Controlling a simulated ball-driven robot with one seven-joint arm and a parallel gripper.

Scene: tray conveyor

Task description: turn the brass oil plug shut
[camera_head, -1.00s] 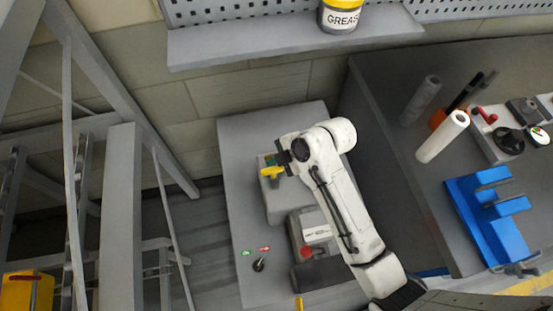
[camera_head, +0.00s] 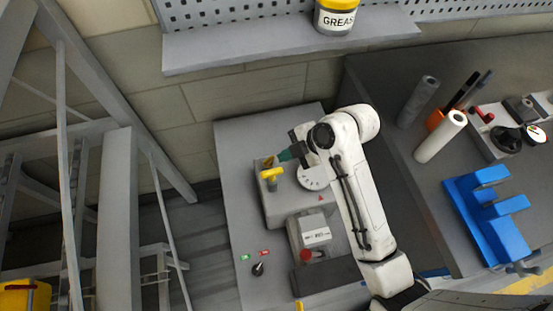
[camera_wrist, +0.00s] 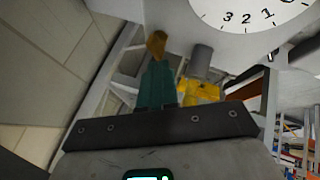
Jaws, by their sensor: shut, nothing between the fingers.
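The brass oil plug (camera_head: 269,161) is a small brownish-gold piece at the back left of the grey housing (camera_head: 286,207). In the wrist view the plug (camera_wrist: 157,43) shows just beyond my fingertips. My gripper (camera_head: 283,156) is shut and empty, its teal fingers together and pointing left towards the plug. The fingers also show in the wrist view (camera_wrist: 158,68). The fingertips are close to the plug; I cannot tell whether they touch it. The plug's lower part and its seat are not clear.
A yellow T-handle (camera_head: 271,174) stands just in front of the plug. A white dial (camera_head: 313,177) is right of it, under my wrist. A motor block (camera_head: 315,233) with a red knob and a small black lever (camera_head: 258,268) are nearer. A shelf (camera_head: 290,45) overhangs behind.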

